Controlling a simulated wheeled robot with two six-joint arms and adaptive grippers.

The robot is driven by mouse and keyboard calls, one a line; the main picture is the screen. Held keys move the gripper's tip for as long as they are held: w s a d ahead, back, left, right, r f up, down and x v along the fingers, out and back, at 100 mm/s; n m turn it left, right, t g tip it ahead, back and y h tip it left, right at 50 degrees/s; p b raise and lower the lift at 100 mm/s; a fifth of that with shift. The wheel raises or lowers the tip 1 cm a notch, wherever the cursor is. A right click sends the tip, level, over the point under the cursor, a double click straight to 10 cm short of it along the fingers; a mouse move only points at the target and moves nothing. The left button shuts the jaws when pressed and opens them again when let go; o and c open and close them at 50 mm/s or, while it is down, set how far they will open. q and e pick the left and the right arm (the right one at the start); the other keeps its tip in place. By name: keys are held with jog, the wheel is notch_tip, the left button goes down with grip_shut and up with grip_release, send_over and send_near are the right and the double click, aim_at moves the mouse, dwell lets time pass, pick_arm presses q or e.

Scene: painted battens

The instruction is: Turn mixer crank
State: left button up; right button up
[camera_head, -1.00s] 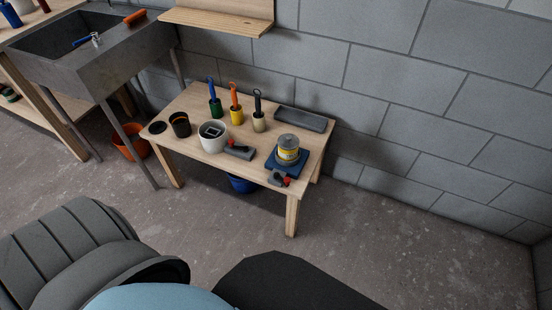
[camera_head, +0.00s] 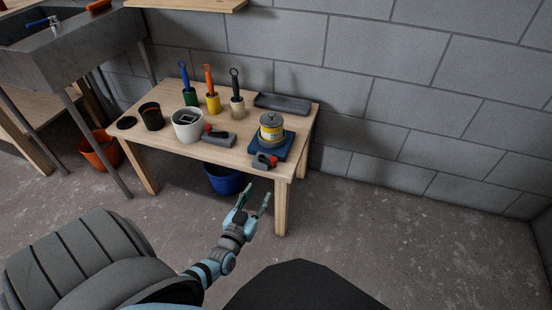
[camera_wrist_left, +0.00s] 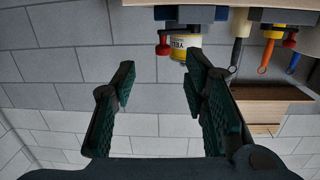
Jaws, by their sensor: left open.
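A yellow-labelled can with a grey lid (camera_head: 271,128) stands on a blue base (camera_head: 284,148) at the right of the low wooden table. A dark grey block with a red knob (camera_head: 272,160) is at the front of this base; I take it for the crank. The can (camera_wrist_left: 185,42) and a red knob (camera_wrist_left: 163,49) show upside down at the top of the left wrist view. My left gripper (camera_head: 255,196) is open and empty, in front of the table and below its top, apart from the knob. My right gripper is not in view.
The table (camera_head: 175,148) also bears a second grey block with a red knob (camera_head: 218,137), a white bucket (camera_head: 187,126), a black cup (camera_head: 151,116), several handled tools in pots and a grey tray (camera_head: 283,103). A blue bucket (camera_head: 226,181) stands underneath. The floor at right is clear.

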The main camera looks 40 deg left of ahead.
aim_at(273, 163)
pick_arm(q)
jog(key=shift+t, duration=0.3)
jog(key=b+x, duration=0.2)
jog(key=x, duration=0.2)
jog(key=r+b+x, duration=0.1)
jog(key=b+x, duration=0.1)
jog(key=x, duration=0.3)
jog(key=b+x, duration=0.2)
jog(key=x, duration=0.3)
jog(key=shift+a+r, duration=0.3)
jog(key=shift+w+a+r, duration=0.15)
jog(key=shift+w, duration=0.3)
grip_shut()
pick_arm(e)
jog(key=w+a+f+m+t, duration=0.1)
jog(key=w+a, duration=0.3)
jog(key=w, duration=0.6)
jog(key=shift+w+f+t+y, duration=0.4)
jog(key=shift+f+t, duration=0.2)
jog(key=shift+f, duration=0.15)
